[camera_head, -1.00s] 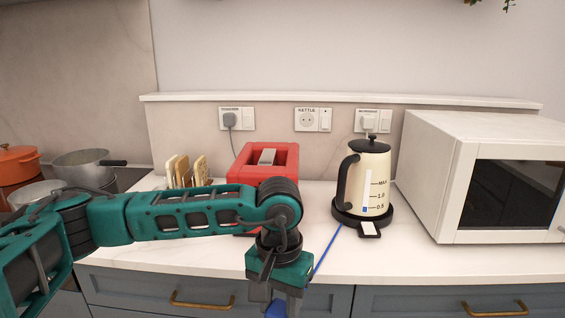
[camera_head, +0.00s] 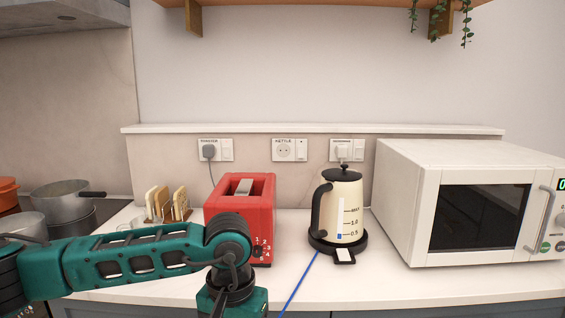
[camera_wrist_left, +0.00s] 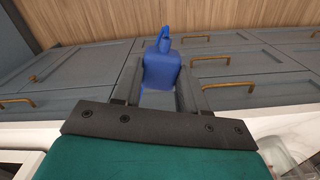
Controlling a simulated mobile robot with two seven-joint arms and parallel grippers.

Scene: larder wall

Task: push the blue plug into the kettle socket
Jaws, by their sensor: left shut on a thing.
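The blue plug (camera_wrist_left: 161,68) is held between the fingers of my left gripper (camera_wrist_left: 160,85) in the left wrist view. In the head view the gripper and plug are below the picture's bottom edge. A blue cord (camera_head: 300,285) runs from the kettle base down over the counter's front. The kettle socket (camera_head: 284,149), a white round outlet labelled KETTLE with a switch beside it, is empty on the back wall. The cream kettle (camera_head: 341,208) stands on its black base (camera_head: 322,245). My right gripper is not in view.
A red toaster (camera_head: 258,196) stands behind my left arm. A white microwave (camera_head: 400,210) is at right, a toast rack (camera_head: 168,205) at left. Counter between toaster and kettle is clear.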

